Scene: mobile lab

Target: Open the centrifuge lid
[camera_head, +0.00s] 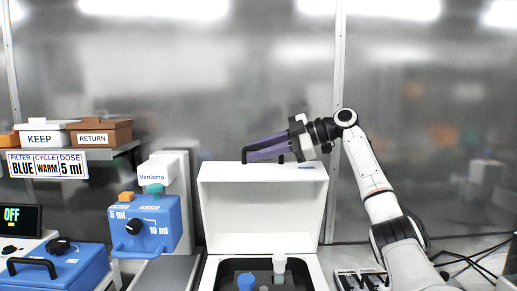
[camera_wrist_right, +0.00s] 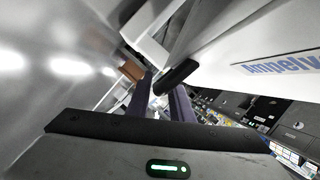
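The white centrifuge lid (camera_head: 262,205) stands raised and upright, its hollow inside facing me. Below it the centrifuge base (camera_head: 207,272) is uncovered, showing a dark bowl with a blue-topped tube (camera_head: 246,282) and a pale tube with a blue lower part (camera_head: 279,268). My right gripper (camera_head: 248,150) is at the lid's top edge, its purple fingers pointing left. In the right wrist view the fingers (camera_wrist_right: 160,95) stand apart, close to the lid's black handle (camera_wrist_right: 177,76); I cannot tell whether they touch it. My left gripper is out of view.
Left of the centrifuge stand a white device with a blue dial box (camera_head: 146,228) and a blue-lidded machine (camera_head: 60,268) beside an OFF display (camera_head: 12,216). A shelf holds KEEP (camera_head: 40,138) and RETURN (camera_head: 98,134) boxes. Black cables (camera_head: 478,256) lie at right.

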